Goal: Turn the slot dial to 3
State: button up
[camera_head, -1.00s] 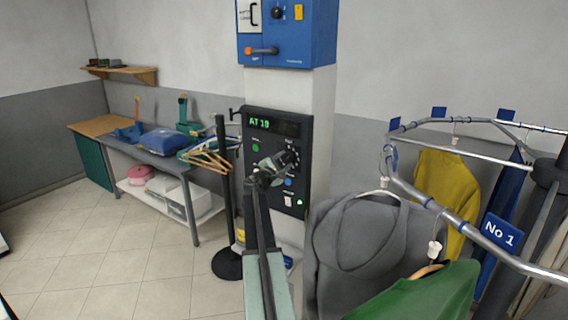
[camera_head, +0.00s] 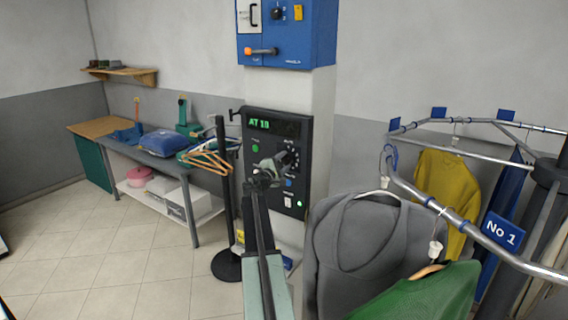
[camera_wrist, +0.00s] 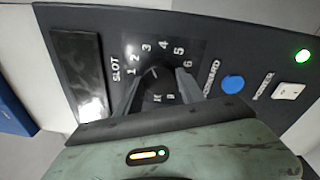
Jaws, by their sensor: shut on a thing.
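The black slot dial (camera_wrist: 155,86) is in the middle of the wrist view, in a ring of white numbers beside the word SLOT. My gripper (camera_wrist: 159,78) is closed on the dial, one finger on each side of it. A pale line shows on the dial, but I cannot tell surely which number it meets. In the head view my gripper (camera_head: 272,167) covers most of the dial. The dark control panel (camera_head: 253,186) is on a white pillar, and its green display (camera_head: 259,124) reads AT 10.
A blue button (camera_wrist: 233,83), a white switch (camera_wrist: 288,91) and a lit green lamp (camera_wrist: 302,56) are right of the dial. A garment rail (camera_head: 470,232) with a grey jacket (camera_head: 355,245) stands close on the right. A black stand (camera_head: 225,262) holds hangers on the left.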

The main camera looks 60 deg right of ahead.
jog(key=o, duration=1.4)
jog(key=shift+c, duration=0.2)
jog(key=a, duration=0.7)
jog(key=shift+s+a+f, duration=0.2)
jog(key=shift+s+a, duration=0.1)
jog(key=shift+a, duration=0.1)
